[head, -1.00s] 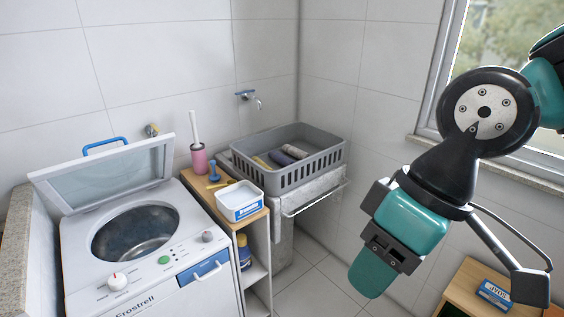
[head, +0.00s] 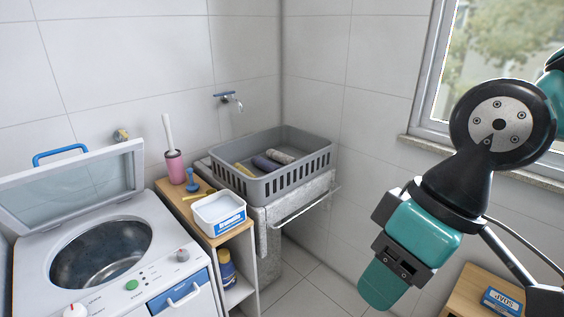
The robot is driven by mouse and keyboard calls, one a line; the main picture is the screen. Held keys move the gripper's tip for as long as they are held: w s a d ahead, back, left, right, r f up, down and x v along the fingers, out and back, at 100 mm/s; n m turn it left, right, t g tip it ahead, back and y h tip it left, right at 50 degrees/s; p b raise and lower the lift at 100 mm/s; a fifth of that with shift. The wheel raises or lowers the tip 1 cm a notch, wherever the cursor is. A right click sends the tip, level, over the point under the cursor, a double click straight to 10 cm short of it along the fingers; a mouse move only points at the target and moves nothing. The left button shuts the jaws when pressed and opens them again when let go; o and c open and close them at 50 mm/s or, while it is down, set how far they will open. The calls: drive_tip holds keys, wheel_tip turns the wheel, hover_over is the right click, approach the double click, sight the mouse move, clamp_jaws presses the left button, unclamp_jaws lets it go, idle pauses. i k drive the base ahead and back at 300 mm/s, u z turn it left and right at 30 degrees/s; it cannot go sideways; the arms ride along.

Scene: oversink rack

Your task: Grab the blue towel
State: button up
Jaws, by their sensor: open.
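A grey slatted basket (head: 312,164) sits over the sink in the corner. Several rolled cloths lie in it. The bluish-grey roll (head: 266,163) is in the middle, and is the only one that looks like the blue towel. A yellowish roll (head: 243,170) lies to its left and a pale grey roll (head: 281,156) to its right. My gripper (head: 382,284) hangs in front and to the right of the basket, well apart from it, pointing down. It is open and holds nothing that I can see. Its fingertips are partly hidden by its own body.
A washing machine with its lid (head: 72,187) raised stands at left. A narrow wooden shelf (head: 189,203) beside it bears a white tub (head: 219,212), a pink brush holder (head: 175,167) and a blue plunger-like item. A small wooden table with a soap box (head: 502,302) is at lower right.

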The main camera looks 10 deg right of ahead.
sight(270, 167)
drive_tip(key=z, duration=0.35)
drive_tip(key=i, duration=1.7)
drive_tip(key=u, duration=0.6)
drive_tip(key=i, duration=0.4)
drive_tip(key=u, duration=0.35)
